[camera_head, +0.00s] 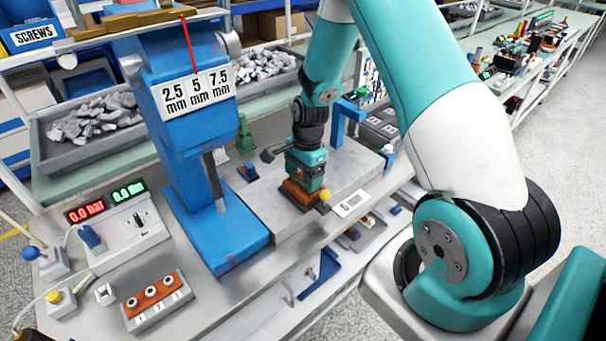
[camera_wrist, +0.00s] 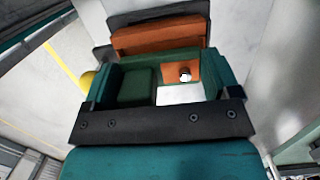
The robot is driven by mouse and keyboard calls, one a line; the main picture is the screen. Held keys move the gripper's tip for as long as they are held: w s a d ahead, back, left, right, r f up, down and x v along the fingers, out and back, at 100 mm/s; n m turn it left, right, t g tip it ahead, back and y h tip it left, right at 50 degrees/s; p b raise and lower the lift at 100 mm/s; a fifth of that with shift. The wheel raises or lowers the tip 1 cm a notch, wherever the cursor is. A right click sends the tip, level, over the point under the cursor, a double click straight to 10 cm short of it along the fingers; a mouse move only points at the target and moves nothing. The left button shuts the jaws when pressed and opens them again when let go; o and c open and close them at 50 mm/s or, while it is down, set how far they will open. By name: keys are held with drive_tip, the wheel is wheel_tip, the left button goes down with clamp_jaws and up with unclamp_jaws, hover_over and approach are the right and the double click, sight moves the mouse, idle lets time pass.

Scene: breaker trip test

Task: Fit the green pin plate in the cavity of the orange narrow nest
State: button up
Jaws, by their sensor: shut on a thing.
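The orange narrow nest (camera_head: 300,196) stands on the pale slab of the bench, right under my gripper (camera_head: 306,172). In the wrist view the nest shows as an orange block (camera_wrist: 158,38) beyond the jaws, with more orange and a small pale peg between them. My gripper (camera_wrist: 162,80) points down and is shut on the green pin plate (camera_wrist: 137,86), a dark green piece between the teal fingers. In the head view my gripper hides the plate. I cannot tell whether the plate touches the nest or sits in its cavity.
A yellow ball (camera_head: 324,195) sits beside the nest, and a white label (camera_head: 351,203) lies to its right. A blue press-like stand (camera_head: 205,190) rises to the left. A grey bin of metal pieces (camera_head: 95,128) is behind it. Bare slab (camera_head: 262,205) lies left of the nest.

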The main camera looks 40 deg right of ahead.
drive_tip(key=shift+f+b, duration=0.3)
drive_tip(key=shift+f, duration=0.25)
idle(0.4)
drive_tip(key=o, duration=0.8)
drive_tip(key=shift+r, duration=0.1)
drive_tip(key=r+b, duration=0.1)
drive_tip(key=r, duration=0.4)
drive_tip(key=d+r+b, duration=0.1)
drive_tip(key=r, duration=0.5)
drive_tip(key=d+r, duration=0.1)
drive_tip(key=r, duration=0.5)
drive_tip(key=shift+d+r+b, duration=0.1)
drive_tip(key=shift+b, duration=0.3)
